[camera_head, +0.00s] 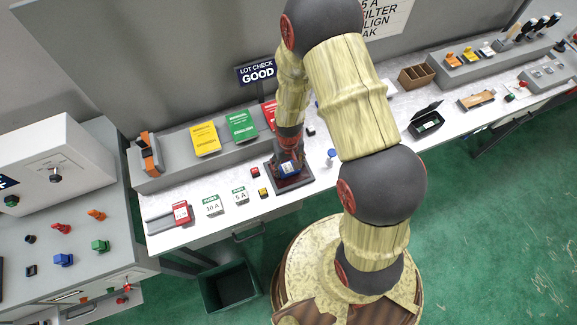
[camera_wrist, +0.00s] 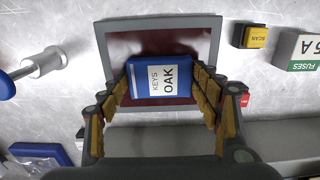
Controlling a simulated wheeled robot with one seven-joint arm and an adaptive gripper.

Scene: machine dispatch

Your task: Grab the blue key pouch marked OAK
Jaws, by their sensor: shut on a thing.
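The blue key pouch (camera_wrist: 163,78) carries a white label reading KEYS OAK. It is over a dark red pad in a grey-framed tray (camera_wrist: 104,45); I cannot tell whether it touches the pad. My gripper (camera_wrist: 167,85) has its fingers on both sides of the pouch and is shut on it. In the head view the pouch (camera_head: 290,169) shows small and blue under my gripper (camera_head: 289,160), partly hidden by it, over the dark tray (camera_head: 296,184).
A yellow SCAN button (camera_wrist: 255,37) and a FUSES box (camera_wrist: 302,50) stand right of the tray in the wrist view. A blue-handled metal item (camera_wrist: 40,64) is to the left. In the head view yellow (camera_head: 205,139) and green (camera_head: 241,125) packs stand behind.

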